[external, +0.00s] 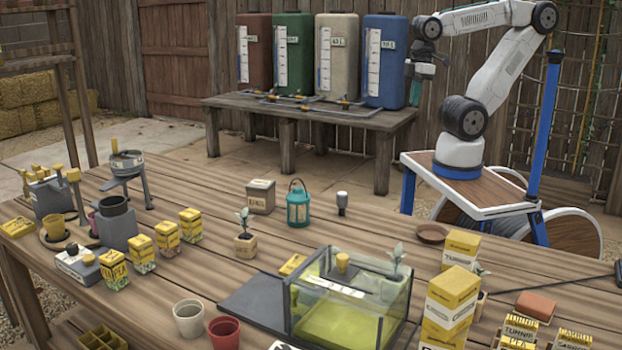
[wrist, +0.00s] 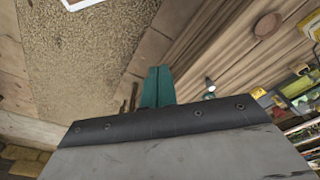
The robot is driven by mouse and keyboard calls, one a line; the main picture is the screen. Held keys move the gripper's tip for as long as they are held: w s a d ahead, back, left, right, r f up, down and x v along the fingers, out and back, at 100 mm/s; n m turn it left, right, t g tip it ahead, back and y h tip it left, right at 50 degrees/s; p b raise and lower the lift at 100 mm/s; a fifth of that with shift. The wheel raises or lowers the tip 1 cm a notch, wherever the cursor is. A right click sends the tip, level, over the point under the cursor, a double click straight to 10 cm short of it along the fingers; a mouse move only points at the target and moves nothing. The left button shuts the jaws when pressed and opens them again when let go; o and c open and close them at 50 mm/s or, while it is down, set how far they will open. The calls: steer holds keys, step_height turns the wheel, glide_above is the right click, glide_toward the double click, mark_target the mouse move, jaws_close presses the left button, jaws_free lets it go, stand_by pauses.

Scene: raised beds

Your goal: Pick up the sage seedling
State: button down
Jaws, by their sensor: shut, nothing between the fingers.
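Several seedlings show in the external view. One with grey-green leaves (external: 244,216) stands in a square tan pot (external: 245,245) left of the clear-walled box. A second pale-leaved seedling (external: 397,254) shows at the clear box's back right. A third (external: 481,270) is mostly hidden behind the stacked yellow packets. I cannot read a sage label on any of them.
The clear-walled box (external: 345,300), yellow packets (external: 450,305) and a teal lantern (external: 298,205) stand on the wooden table. Red and grey pots (external: 189,318) sit near the front. Tanks (external: 338,55) stand on a bench behind.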

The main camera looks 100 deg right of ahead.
steer(key=c, duration=0.8)
jaws_free()
